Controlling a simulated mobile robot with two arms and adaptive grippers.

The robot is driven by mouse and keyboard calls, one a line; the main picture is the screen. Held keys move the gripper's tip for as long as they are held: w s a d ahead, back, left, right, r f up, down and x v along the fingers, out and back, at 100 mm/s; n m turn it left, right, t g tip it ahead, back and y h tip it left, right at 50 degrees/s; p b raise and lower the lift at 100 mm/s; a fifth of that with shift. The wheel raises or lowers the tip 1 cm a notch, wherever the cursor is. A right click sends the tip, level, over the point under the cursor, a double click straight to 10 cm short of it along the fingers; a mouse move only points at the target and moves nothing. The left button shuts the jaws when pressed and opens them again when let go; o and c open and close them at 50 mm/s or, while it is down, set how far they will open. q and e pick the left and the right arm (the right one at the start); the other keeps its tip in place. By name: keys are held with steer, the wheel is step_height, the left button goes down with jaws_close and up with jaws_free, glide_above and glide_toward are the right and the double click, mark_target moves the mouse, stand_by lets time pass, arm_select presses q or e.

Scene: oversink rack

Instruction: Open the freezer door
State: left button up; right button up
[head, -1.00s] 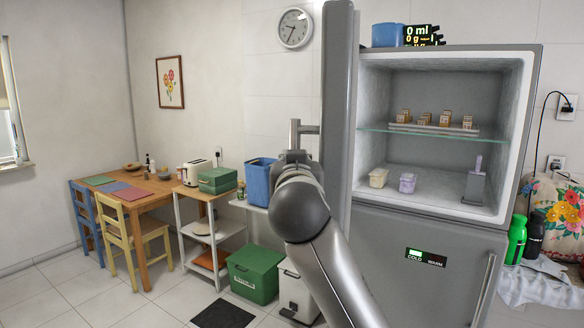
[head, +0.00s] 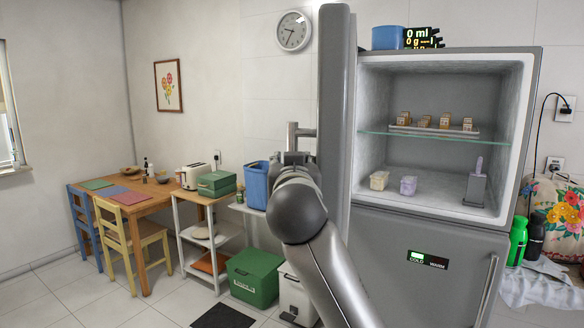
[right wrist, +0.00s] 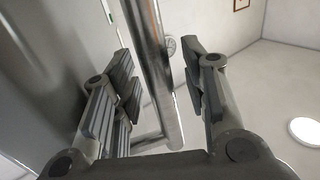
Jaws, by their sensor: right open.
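The freezer door (head: 333,110) of the grey fridge (head: 430,225) stands wide open, seen nearly edge-on in the head view. The upper compartment is fully exposed. The door's metal bar handle (head: 292,137) sticks out on its left side. My right gripper (head: 297,160) is at the handle, partly hidden behind my own wrist. In the right wrist view, the handle bar (right wrist: 152,75) passes between the fingers of my right gripper (right wrist: 168,85). The jaws are apart, with a gap visible on the right side of the bar. My left gripper is in neither view.
Inside are a glass shelf (head: 440,137) with several small boxes, two tubs and a grey holder (head: 475,188). Left of the door stand a white shelf unit (head: 205,235), a green bin (head: 254,276), a table and chairs.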

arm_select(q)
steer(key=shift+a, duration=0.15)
arm_select(e)
steer(key=s, duration=1.2)
steer(key=shift+d, duration=0.25)
